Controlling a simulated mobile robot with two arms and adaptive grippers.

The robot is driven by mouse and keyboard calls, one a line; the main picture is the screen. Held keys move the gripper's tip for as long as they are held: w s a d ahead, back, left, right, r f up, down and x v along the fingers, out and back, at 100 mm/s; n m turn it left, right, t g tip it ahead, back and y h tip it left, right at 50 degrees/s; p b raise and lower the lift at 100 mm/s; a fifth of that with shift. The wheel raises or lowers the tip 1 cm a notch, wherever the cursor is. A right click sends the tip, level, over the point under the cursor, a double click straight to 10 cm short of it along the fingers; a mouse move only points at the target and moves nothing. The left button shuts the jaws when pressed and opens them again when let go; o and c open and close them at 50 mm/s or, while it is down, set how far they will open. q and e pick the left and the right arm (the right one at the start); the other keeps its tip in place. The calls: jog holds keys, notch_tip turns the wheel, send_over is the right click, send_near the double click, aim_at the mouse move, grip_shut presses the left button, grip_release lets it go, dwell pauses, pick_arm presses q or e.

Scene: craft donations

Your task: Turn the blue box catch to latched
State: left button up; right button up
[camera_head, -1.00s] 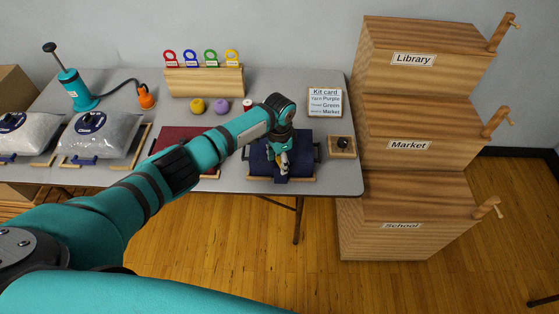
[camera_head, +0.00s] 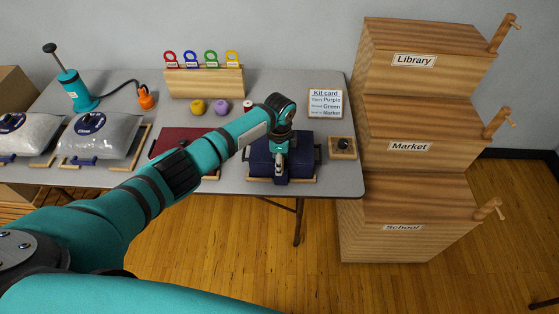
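The dark blue box (camera_head: 262,161) sits near the front right edge of the table, with its lid down as far as I can see. A dark blue strip (camera_head: 281,180) hangs at the middle of its front; the catch itself is mostly hidden behind my gripper, so its position cannot be read. My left gripper (camera_head: 279,168) points down at the middle of the box front, at the catch. Its fingers look close together, but I cannot tell whether they are shut on the catch. My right gripper is not in view.
A wooden block with a black knob (camera_head: 343,145) is right of the box. A kit card (camera_head: 325,103) stands behind it. A dark red box (camera_head: 180,140) lies left, partly under my arm. Labelled wooden crates (camera_head: 410,147) stand right of the table.

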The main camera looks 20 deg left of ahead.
pick_arm(q)
jog(key=o, duration=1.2)
notch_tip(320, 180, up, 12)
jog(key=shift+r, duration=0.1)
